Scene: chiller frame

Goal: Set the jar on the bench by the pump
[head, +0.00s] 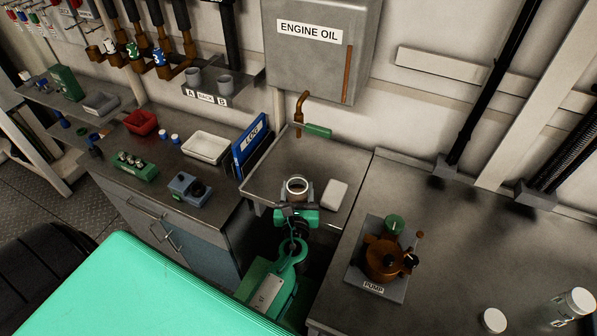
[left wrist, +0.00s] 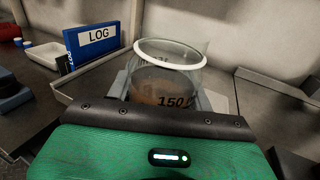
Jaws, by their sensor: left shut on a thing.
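The jar (head: 297,186) is clear glass with a white rim and stands upright at the tray's front edge below the oil tank. In the left wrist view the jar (left wrist: 168,75) shows brownish contents low inside and the mark "150". My left gripper (head: 296,207) is shut on the jar; its fingers show on both sides of the glass. I cannot tell whether the jar touches the tray. The pump (head: 385,258), rusty brown with a green cap, sits on a grey base on the bench (head: 440,220) at the right. My right gripper is not in view.
The oil tank (head: 322,65) has a spout with a green handle (head: 318,131) above the tray (head: 300,155). A white block (head: 335,195) lies right of the jar. A blue log binder (head: 250,148) stands at left.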

